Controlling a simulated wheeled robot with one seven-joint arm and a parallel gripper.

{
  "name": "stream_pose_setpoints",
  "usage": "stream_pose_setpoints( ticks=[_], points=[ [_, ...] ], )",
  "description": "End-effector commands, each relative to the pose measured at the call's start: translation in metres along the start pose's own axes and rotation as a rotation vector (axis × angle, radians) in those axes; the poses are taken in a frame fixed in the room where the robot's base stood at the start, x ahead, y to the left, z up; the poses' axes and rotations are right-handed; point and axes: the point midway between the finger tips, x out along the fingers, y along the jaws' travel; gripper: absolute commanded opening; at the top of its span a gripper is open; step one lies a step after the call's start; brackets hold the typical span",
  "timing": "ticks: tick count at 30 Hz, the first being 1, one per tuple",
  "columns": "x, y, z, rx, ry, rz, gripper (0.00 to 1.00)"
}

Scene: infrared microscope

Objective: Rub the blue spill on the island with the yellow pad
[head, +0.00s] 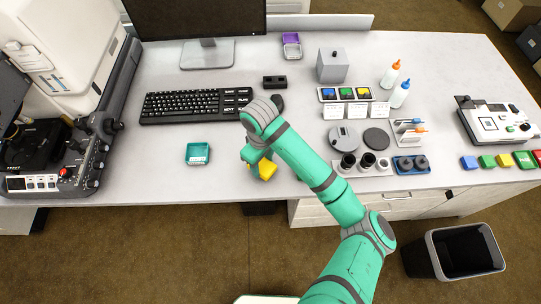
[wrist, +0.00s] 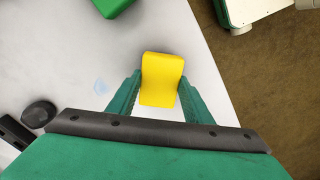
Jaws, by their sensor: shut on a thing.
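The yellow pad (head: 267,170) is near the front edge of the white island (head: 233,168). My gripper (head: 258,167) is shut on the pad, which shows between the two green fingers (wrist: 160,92) in the wrist view (wrist: 161,78). The blue spill (wrist: 100,87) is a faint pale-blue patch on the white top, to the left of the pad and apart from it in the wrist view. I cannot make out the spill in the head view. I cannot tell whether the pad touches the island top.
A teal tray (head: 198,153) stands left of my gripper. The keyboard (head: 195,105) and a dark mouse (wrist: 39,113) lie behind. Pots, bottles and dishes crowd the right side. The island's front edge is close to the pad.

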Motion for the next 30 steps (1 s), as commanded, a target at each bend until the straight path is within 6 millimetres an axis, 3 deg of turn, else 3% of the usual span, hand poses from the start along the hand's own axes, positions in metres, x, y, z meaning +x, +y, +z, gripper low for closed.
stream_pose_setpoints(
  ticks=[18, 30],
  points=[
    [-0.056, -0.002, -0.004, -0.01, 0.001, 0.004, 0.21],
    [-0.062, -0.002, -0.003, -0.007, 0.001, 0.001, 0.21]
  ],
)
